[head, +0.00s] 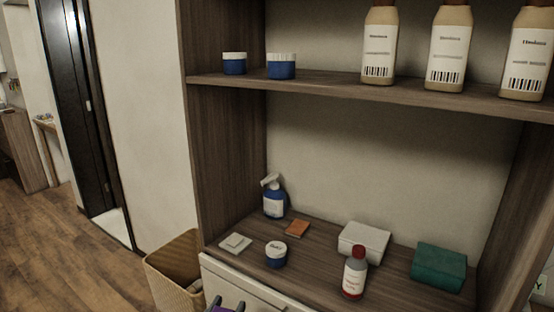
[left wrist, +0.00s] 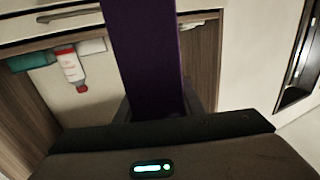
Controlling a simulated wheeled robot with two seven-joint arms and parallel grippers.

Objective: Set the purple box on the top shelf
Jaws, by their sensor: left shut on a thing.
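The purple box (left wrist: 145,55) is between the fingers of my left gripper in the left wrist view. In the head view only a sliver of the purple box (head: 226,309) shows at the bottom edge. My left gripper (head: 228,304) is shut on it, in front of the cabinet and below the lower shelf's level. The top shelf (head: 325,87) in view is a dark wood board higher up, well above the gripper. My right gripper is not in view.
Two blue jars (head: 281,67) stand at the top shelf's left, and three beige bottles (head: 447,50) at its right. A gap lies between them. The lower shelf (head: 315,232) holds a blue spray bottle (head: 274,199), a red-capped bottle (head: 355,272) and boxes. A wicker basket (head: 168,278) stands left.

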